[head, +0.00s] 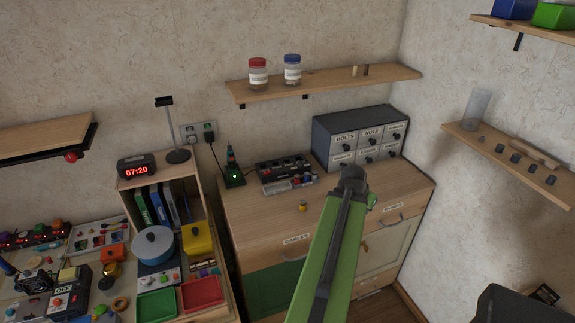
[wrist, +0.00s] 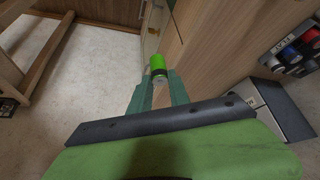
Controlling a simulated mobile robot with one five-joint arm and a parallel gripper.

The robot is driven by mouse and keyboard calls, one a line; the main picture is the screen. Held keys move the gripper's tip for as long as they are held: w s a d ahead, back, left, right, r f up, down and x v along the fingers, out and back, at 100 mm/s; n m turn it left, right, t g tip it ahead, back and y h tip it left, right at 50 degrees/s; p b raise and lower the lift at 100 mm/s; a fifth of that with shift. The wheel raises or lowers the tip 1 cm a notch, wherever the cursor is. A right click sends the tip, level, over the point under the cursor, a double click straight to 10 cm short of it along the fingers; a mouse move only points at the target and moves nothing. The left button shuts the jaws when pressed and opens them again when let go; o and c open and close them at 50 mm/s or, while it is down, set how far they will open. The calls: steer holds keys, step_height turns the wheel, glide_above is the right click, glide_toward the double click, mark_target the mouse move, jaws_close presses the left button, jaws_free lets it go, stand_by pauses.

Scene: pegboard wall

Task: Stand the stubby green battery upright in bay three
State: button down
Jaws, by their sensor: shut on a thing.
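My gripper (wrist: 157,88) is shut on the stubby green battery (wrist: 157,65), which shows between the fingertips in the wrist view with a dark band at its near end. In the head view my arm reaches toward the cabinet's front right, and most of the gripper is hidden behind it. A black charger-like unit with bays (head: 285,170) stands on the wooden cabinet top, left of the drawer box. The bay numbers are too small to read. The battery is apart from this unit.
A grey drawer box (head: 352,142) stands at the back of the cabinet top (head: 245,205). A small yellow item (head: 303,206) stands nearer the front. A shelf with jars (head: 325,83) hangs above.

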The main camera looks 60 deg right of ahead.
steer(key=w+d+r+n+t+p, duration=0.1)
steer(key=w+d+r+n+p, duration=0.2)
steer(key=w+d, duration=0.5)
steer(key=w+d+r+n+t+y+p, duration=0.1)
steer(key=w+d+r+n+t+p, duration=0.3)
steer(key=w, duration=0.8)
steer(key=w+d+r+n+g+p, duration=0.1)
steer(key=w+d+r, duration=0.1)
steer(key=w+d, duration=0.65)
steer(key=w+a+f+b, duration=0.1)
steer(key=w+f+b, duration=0.2)
steer(key=w+f, duration=0.1)
steer(key=w+a+f+b, duration=0.1)
steer(key=w+f+b, duration=0.3)
steer(key=w+a+f+b, duration=0.1)
steer(key=w+f+b, duration=0.3)
steer(key=shift+w+a, duration=0.4)
steer(key=c, duration=1.2)
jaws_free()
steer(key=shift+r, duration=0.1)
steer(key=shift+c, duration=0.2)
steer(key=shift+r, duration=0.3)
steer(key=p+v, duration=1)
steer(key=v, duration=0.2)
steer(key=shift+p, duration=0.4)
